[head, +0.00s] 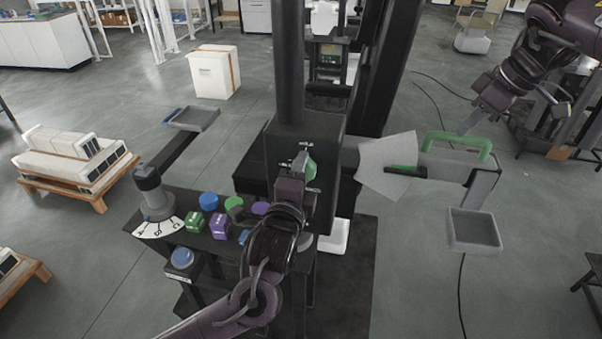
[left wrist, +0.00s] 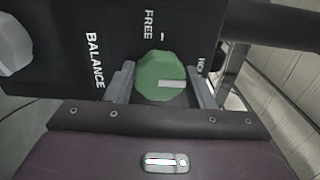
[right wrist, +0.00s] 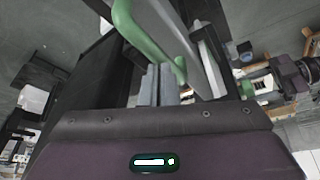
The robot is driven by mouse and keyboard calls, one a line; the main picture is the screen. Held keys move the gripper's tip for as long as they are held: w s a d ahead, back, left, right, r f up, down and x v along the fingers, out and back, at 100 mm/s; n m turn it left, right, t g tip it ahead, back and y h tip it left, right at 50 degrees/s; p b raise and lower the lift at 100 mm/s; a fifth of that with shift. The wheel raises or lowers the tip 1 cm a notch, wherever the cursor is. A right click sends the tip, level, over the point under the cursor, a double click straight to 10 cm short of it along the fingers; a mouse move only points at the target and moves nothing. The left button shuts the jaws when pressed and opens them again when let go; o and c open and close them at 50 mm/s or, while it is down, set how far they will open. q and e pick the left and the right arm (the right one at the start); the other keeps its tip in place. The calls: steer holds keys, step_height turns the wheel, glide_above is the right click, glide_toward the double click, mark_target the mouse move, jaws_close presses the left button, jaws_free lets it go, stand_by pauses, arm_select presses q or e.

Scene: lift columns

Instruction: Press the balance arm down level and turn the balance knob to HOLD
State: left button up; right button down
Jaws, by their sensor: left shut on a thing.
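The green balance knob (head: 309,166) is on the dark column housing, with HOLD printed above it in the head view. My left gripper (head: 299,165) is shut around the knob. In the left wrist view the knob (left wrist: 160,76) sits between both fingers; its white mark points right, toward the partly hidden HOLD label. The grey balance arm (head: 440,162) extends right from the column and carries a green handle (head: 456,142). My right gripper (head: 474,123) is above the handle; its fingers look shut and empty. In the right wrist view the handle (right wrist: 150,38) lies just beyond the fingertips. I cannot tell whether the arm is level.

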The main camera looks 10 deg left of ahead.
steer(key=shift+f, duration=0.2)
arm_select(q)
steer(key=o, duration=0.9)
steer(key=shift+o, duration=0.2)
steer(key=s, duration=1.2)
arm_select(e)
steer(key=shift+s, duration=0.1)
steer(key=shift+w+r+p, duration=0.2)
steer(key=shift+r+p, duration=0.7)
steer(key=shift+p, duration=0.1)
steer(key=shift+s+r+p, duration=0.1)
steer(key=shift+r+p, duration=0.55)
arm_select(q)
step_height(320, 180, up, 3)
steer(key=shift+r, duration=0.15)
arm_select(e)
step_height(320, 180, up, 5)
steer(key=shift+r, duration=0.15)
